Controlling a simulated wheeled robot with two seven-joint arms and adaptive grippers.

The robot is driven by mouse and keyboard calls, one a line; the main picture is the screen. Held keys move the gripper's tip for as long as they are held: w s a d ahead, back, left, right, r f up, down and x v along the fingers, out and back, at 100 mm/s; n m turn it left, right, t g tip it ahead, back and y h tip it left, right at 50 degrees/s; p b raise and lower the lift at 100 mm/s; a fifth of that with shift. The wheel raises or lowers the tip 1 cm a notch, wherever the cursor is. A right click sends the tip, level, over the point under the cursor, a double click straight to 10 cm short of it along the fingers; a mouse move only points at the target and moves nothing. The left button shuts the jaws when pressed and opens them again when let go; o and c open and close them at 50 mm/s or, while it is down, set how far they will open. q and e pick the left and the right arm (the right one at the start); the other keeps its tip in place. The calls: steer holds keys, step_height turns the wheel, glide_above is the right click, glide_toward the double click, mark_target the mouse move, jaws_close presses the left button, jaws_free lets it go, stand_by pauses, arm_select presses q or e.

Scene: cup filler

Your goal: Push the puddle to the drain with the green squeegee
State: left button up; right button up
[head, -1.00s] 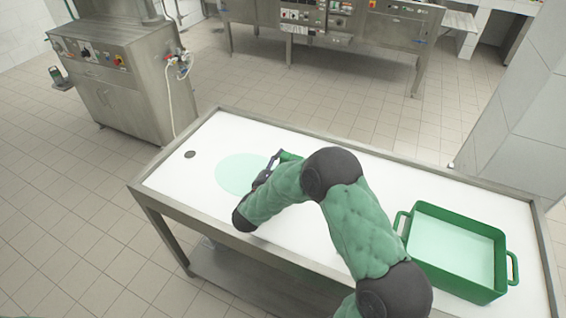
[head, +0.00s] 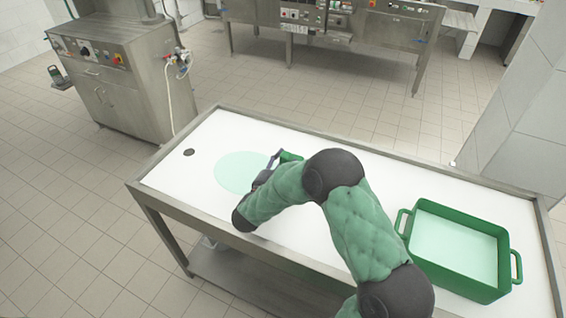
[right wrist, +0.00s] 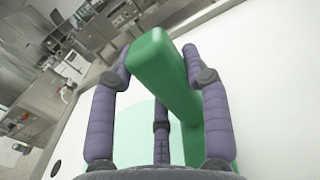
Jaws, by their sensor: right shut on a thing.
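The pale green puddle (head: 238,173) lies as a round patch on the white table top, toward its left end. The dark round drain (head: 189,152) is left of the puddle, near the table's left end. My right gripper (head: 275,162) is at the puddle's right side. It is shut on the green squeegee (head: 290,156), whose green body fills the middle of the right wrist view (right wrist: 172,80) between the purple fingers. The squeegee's lower edge is hidden, so I cannot tell whether it touches the table. My left gripper does not show.
A green tray (head: 407,237) with two handles and pale liquid stands on the table's right end. A raised metal rim (head: 330,146) edges the table (head: 400,185). Steel cabinets stand on the tiled floor beyond.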

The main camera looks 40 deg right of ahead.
steer(key=w+a+b, duration=0.2)
steer(key=w+a, duration=0.3)
steer(key=w, duration=0.4)
steer(key=w+a+b, duration=0.2)
steer(key=w+a, duration=0.2)
steer(key=w, duration=0.5)
steer(key=w+a+b, duration=0.3)
steer(key=w+a, duration=0.2)
steer(key=w, duration=0.5)
steer(key=shift+a, duration=0.3)
stand_by(3.2)
steer(key=shift+r, duration=0.15)
stand_by(1.5)
